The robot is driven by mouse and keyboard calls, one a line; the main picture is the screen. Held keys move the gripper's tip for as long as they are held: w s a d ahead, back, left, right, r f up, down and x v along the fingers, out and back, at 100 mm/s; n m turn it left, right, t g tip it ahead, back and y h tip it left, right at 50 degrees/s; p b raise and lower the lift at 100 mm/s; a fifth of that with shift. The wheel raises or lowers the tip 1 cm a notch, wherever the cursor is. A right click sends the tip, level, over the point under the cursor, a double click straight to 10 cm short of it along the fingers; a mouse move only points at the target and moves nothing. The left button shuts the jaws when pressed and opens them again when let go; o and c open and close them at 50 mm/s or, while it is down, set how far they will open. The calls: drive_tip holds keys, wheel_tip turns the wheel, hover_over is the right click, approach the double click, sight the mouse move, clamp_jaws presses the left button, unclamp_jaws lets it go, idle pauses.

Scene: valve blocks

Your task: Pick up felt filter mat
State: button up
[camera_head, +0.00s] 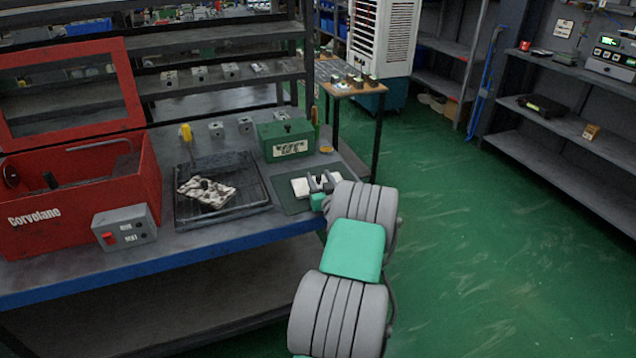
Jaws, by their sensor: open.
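A white flat pad (300,187), which looks like the felt filter mat, lies on a dark green sheet (287,203) near the right end of the workbench. My gripper (320,182) is open over this pad, with its two fingers apart. White shows on both sides of the fingers. The fingers and wrist hide part of the pad, and I cannot tell whether they touch it. A crumpled, speckled whitish cloth (207,191) lies in a dark tray (255,200) to the left.
A green box (286,139) stands just behind the green sheet. A red open-lidded machine (75,195) and a grey switch box (125,229) are at the left. Small metal blocks (216,130) and a yellow item (186,133) stand behind the tray. Green floor to the right is clear.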

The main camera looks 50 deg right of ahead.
drive_tip(key=shift+w+d, duration=0.35)
drive_tip(key=shift+c, duration=0.6)
clamp_jaws()
